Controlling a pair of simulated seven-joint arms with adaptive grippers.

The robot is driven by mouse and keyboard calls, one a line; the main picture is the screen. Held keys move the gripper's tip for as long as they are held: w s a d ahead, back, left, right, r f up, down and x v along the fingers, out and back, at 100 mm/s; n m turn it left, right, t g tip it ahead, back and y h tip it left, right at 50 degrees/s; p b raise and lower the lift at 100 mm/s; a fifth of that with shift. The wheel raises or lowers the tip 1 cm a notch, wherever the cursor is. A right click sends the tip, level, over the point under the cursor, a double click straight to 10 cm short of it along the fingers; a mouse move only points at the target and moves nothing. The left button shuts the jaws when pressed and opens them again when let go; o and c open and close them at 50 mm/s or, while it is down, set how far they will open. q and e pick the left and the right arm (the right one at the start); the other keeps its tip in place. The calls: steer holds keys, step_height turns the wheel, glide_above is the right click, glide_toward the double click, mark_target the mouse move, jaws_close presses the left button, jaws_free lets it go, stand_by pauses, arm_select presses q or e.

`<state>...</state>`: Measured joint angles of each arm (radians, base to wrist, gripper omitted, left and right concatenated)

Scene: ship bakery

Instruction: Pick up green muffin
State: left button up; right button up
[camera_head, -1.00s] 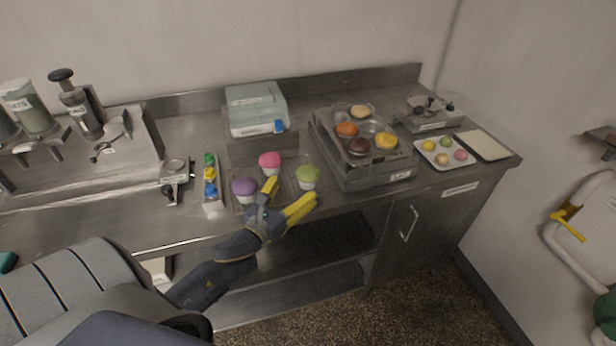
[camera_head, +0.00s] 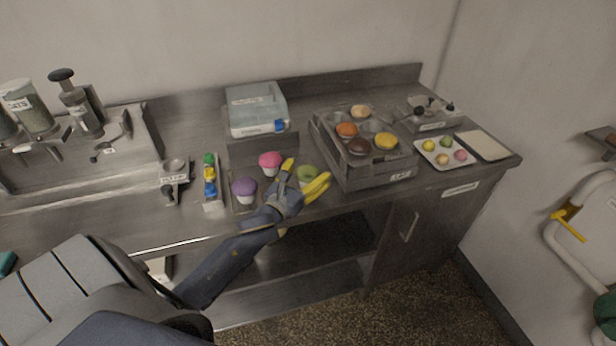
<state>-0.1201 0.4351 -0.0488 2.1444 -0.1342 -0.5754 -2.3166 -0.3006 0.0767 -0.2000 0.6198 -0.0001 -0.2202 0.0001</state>
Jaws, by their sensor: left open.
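The green muffin (camera_head: 307,172) stands at the right end of a shallow metal tray (camera_head: 240,208) near the counter's front edge. My left gripper (camera_head: 304,176), with yellow fingertips, is open at the green muffin. One finger is on its left and the other passes in front of it on the right, hiding its lower part. I cannot tell whether the fingers touch it. A pink muffin (camera_head: 270,160) and a purple muffin (camera_head: 244,187) stand in the same tray, to the left. My right gripper does not show.
A muffin pan (camera_head: 396,172) on a metal block stands just right of the gripper. A clear-lidded box (camera_head: 257,108) is behind. A narrow tray of small coloured items (camera_head: 210,182) is left. A white tray of small balls (camera_head: 444,152) is at far right.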

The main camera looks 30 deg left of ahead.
arm_select(q)
steer(key=shift+w, duration=0.1)
steer(key=shift+c, duration=0.4)
steer(key=c, duration=1)
steer(key=shift+r, duration=0.15)
